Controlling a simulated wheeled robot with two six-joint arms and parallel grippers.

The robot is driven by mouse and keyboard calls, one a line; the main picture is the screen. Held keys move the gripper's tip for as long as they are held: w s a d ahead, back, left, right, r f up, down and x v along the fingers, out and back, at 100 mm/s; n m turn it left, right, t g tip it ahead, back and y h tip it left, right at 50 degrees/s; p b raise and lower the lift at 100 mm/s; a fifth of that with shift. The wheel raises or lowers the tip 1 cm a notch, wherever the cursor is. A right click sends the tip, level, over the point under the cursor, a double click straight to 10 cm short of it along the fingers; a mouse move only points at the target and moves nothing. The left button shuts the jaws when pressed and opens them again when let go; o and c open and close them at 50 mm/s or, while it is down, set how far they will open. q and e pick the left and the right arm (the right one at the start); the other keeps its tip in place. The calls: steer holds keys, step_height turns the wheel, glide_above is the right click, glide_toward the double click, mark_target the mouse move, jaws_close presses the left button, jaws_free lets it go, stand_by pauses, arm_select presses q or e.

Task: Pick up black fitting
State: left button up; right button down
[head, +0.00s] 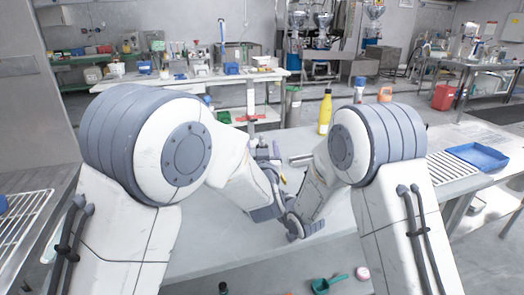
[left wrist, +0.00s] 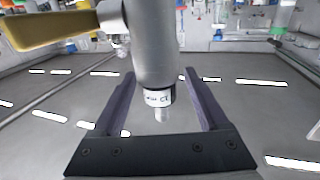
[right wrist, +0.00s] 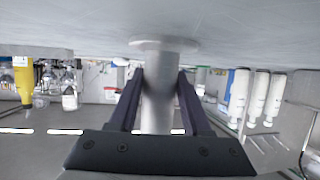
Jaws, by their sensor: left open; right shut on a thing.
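I cannot pick out the black fitting with certainty in any view. My left gripper (left wrist: 157,78) is open. Its fingers stand on either side of a grey metal cylinder (left wrist: 154,45) with a white printed band and a narrow clear tip; gaps show between fingers and cylinder. A yellow-brown handle (left wrist: 55,28) sticks out to its left. My right gripper (right wrist: 160,74) is shut on a smooth grey cylinder (right wrist: 158,105) with a round flange at the table surface. In the head view both grippers meet near the table's middle, largely hidden by my arms.
A yellow bottle (head: 325,112) stands at the back of the table (head: 215,255). A green scoop (head: 328,284) and a pink-rimmed round item (head: 362,273) lie near the front. A blue tray (head: 478,156) is at the right. The front left of the table is clear.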

arm_select(q)
steer(key=shift+w, duration=0.9)
arm_select(e)
steer(key=shift+r, duration=0.1)
arm_select(q)
jaws_close()
step_height(320, 180, up, 10)
arm_select(e)
steer(key=shift+c, duration=1.4)
jaws_free()
